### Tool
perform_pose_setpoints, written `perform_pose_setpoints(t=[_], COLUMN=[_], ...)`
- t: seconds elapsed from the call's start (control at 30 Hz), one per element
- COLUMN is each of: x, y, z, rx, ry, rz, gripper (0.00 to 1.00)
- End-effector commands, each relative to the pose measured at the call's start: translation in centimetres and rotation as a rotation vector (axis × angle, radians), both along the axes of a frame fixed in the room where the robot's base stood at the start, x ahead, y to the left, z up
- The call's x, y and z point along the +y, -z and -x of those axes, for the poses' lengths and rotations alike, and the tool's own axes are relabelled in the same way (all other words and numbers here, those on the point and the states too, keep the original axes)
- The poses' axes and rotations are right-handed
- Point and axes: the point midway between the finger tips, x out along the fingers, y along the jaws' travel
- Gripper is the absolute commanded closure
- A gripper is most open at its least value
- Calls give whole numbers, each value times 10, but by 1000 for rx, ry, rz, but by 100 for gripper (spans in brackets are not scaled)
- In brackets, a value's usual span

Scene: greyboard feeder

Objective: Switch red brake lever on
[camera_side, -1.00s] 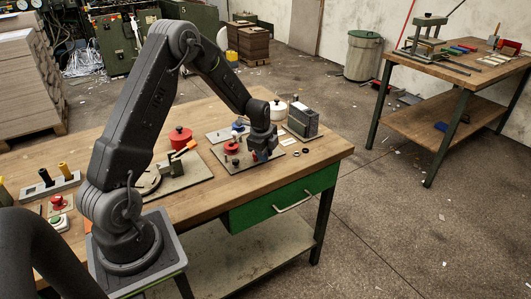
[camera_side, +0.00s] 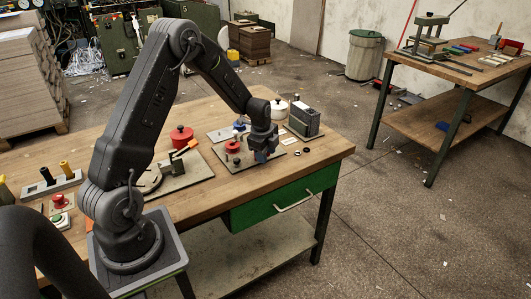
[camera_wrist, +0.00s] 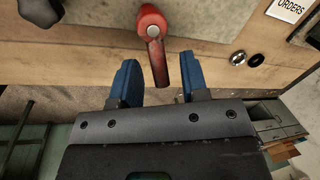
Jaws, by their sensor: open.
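The red brake lever (camera_wrist: 158,60) shows in the wrist view, with a round hub at the top and a narrow arm pointing down. My gripper (camera_wrist: 158,76) is open, with one blue finger on each side of the lever arm's lower end. Gaps show between the fingers and the arm. In the side view my gripper (camera_side: 264,155) is low over a grey plate (camera_side: 243,168) on the workbench. A red round part (camera_side: 232,147) stands on this plate to its left; I cannot tell whether it belongs to the lever. The gripper hides part of the plate.
A dark box (camera_side: 303,121) stands right of my gripper, and a white pot (camera_side: 279,108) behind it. Small dark rings (camera_side: 306,151) lie near the bench's right end. A red pot (camera_side: 181,135) and an orange-handled part (camera_side: 186,147) are to the left.

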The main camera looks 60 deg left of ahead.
Motion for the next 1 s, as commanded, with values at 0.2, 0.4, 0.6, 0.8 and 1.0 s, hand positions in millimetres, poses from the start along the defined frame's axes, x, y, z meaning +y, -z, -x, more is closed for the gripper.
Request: perform_pose_setpoints(t=[0.2,0.4,0.6,0.8,1.0], x=[0,-3,-6,-9,-10], y=[-9,-47,-91,-123,-135], z=[1,6,14,20,22], rx=[-2,-6,-4,-3,0], ry=[-1,-1,0,0,0], rz=[-1,-4,-3,-3,0], gripper=[59,59,59,59,59])
